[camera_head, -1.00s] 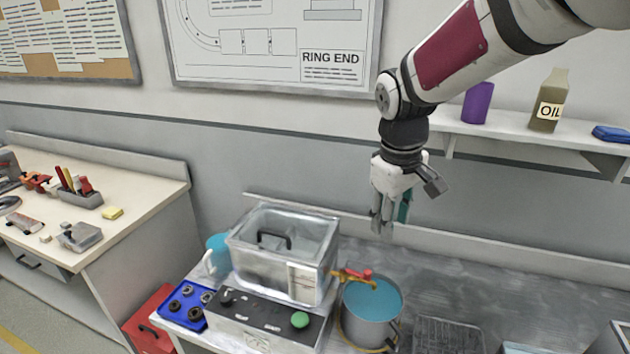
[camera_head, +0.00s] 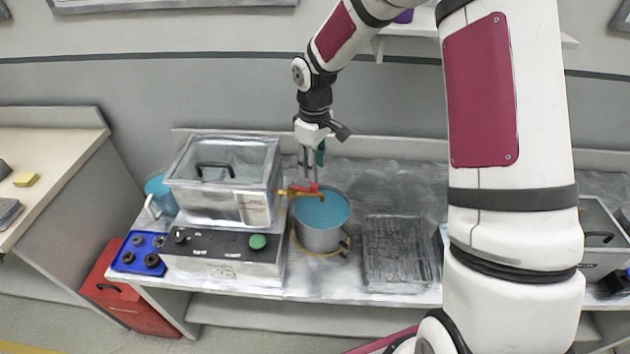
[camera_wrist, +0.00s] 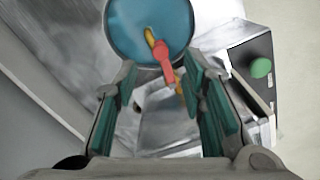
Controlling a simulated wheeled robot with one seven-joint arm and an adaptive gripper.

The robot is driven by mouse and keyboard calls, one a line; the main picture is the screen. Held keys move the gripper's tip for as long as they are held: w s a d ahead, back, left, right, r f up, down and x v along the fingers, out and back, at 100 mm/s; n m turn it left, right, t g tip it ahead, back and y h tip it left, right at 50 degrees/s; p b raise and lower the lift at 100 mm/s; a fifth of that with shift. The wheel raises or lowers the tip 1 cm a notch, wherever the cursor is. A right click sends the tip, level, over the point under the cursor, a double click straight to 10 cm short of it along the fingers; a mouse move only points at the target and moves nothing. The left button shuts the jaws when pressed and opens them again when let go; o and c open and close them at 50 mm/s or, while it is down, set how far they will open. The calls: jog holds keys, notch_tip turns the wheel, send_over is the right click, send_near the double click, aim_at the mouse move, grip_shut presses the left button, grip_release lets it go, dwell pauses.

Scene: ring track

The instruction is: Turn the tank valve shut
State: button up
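The tank (camera_head: 222,190) is a grey metal box with a black-handled lid, standing on a control box at the left of the bench. Its valve is a brass tap (camera_head: 293,192) with a red handle (camera_head: 314,188), reaching out from the tank's right side over a pot of blue liquid (camera_head: 322,225). In the wrist view the red handle (camera_wrist: 165,62) shows ahead of the fingers, over the blue liquid (camera_wrist: 140,25). My gripper (camera_head: 311,163) points down just above the handle. Its green-padded fingers (camera_wrist: 165,88) are apart, with nothing held between them.
The control box (camera_head: 220,255) has a green button (camera_head: 258,242). A blue tray with dark rings (camera_head: 138,252) lies left of it, and a light-blue jug (camera_head: 160,195) stands behind. A dark ribbed rack (camera_head: 397,250) lies right of the pot. A shelf (camera_head: 420,22) is above.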

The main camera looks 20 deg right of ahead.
aim_at(314, 185)
jog(key=shift+f+p, duration=0.35)
jog(key=shift+f, duration=2.75)
grip_shut()
